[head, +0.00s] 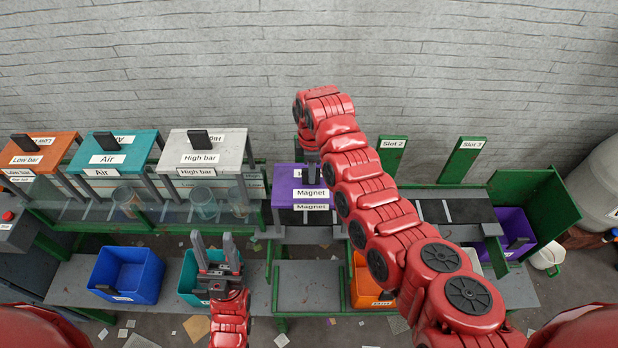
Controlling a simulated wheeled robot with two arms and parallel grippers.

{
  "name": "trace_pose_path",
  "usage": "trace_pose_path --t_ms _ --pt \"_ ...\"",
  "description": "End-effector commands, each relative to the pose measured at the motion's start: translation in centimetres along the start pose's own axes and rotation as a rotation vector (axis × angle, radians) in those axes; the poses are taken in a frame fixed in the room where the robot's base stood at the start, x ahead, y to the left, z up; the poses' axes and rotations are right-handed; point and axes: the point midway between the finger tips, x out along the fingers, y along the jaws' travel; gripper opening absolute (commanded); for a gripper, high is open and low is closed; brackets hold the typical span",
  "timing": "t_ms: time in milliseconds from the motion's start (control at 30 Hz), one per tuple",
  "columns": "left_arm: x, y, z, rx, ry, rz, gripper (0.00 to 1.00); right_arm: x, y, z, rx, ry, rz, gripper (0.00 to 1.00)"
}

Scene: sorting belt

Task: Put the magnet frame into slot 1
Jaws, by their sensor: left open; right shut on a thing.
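The magnet frame (290,208) has a purple top with "Magnet" labels and stands at the centre, behind the front platform. My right arm reaches over it, and my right gripper (311,168) is shut on its dark handle at the top. The arm hides the frame's right side; I cannot tell whether the frame rests or hangs slightly raised. A green "Slot 2" sign (392,150) and another green slot sign (466,158), its digit hard to read, stand to the right. No slot 1 sign is clearly visible. My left gripper (214,240) is open and empty above the teal bin (188,288).
Low bar (38,149), Air (112,148) and High bar (205,150) frames stand left over the belt with glass-like cups. Blue (127,275), orange (362,290) and purple (515,230) bins stand around. A green panel (540,205) rises at right.

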Motion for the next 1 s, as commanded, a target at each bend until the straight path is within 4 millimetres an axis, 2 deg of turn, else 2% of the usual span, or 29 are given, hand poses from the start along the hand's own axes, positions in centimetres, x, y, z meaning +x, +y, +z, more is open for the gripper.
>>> trace_pose_path --t_ms 100,433,633,800,1000 --pt "-2.0 0.1 0.3 0.0 0.0 0.0 0.5 0.7 1.1 -0.2 -0.005 -0.011 0.004 0.0" --pt "-3.6 0.2 0.6 0.0 0.0 0.0 0.5 0.5 2.1 -0.3 -0.009 -0.017 0.003 0.0" --pt "-6.2 0.3 1.0 0.0 0.0 0.0 0.5 0.7 3.0 -0.9 0.001 0.001 0.005 0.0" --pt "-6.8 0.3 1.1 0.0 0.0 0.0 0.5 3.4 2.8 -0.9 0.002 0.002 -0.001 0.0" --pt "-6.9 0.3 1.1 0.0 0.0 0.0 0.5 3.7 3.0 -0.8 0.003 0.003 0.003 0.0"
